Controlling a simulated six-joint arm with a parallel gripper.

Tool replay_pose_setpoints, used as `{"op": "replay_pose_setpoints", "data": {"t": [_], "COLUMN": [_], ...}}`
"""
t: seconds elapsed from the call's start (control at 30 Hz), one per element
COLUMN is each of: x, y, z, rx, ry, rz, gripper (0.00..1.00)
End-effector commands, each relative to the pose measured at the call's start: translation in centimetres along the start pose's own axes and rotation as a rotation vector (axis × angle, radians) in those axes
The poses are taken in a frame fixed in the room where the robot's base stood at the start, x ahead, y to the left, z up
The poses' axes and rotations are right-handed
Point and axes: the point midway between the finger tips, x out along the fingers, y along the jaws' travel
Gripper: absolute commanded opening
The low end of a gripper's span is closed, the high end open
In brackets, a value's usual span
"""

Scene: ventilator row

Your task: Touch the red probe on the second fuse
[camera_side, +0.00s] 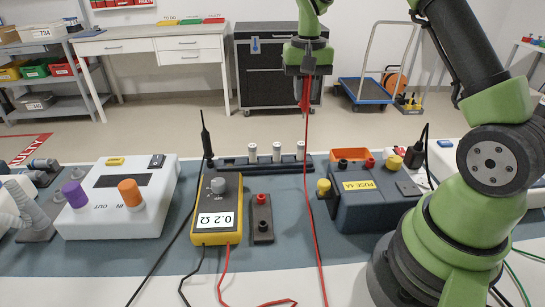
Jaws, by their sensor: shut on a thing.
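My gripper (307,69) is shut on the red probe (305,92), which hangs upright below it in the air. The red lead runs down from it past the right end of the fuse rack (232,164). Three pale fuses stand upright in the dark rack: a left one (252,152), a middle one (276,151) and a right one (300,150). In the picture the probe is above the right fuse and apart from all three. The black probe (206,135) stands upright at the rack's left end. The yellow multimeter (218,211) reads 0.2 Ω.
A small dark block with a red top (262,218) lies right of the meter. A blue-grey box labelled FUSE 4A (370,207) stands to the right, with an orange tray (352,155) behind it. A white device (117,195) stands left. Leads cross the front.

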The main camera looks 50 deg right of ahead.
Motion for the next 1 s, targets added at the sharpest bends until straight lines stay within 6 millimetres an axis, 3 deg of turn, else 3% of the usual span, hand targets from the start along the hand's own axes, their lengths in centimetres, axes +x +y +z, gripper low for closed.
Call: {"op": "replay_pose_setpoints", "data": {"t": [0.57,0.8,1.0], "x": [0.0,0.7,1.5], "y": [-0.3,-4.9,-6.1], "z": [0.0,-0.1,0.0], "rx": [-0.001,-0.005,0.001], "ry": [0.000,-0.002,-0.003], "rz": [0.000,-0.001,0.001], "gripper": [0.00,0.00,0.00]}}
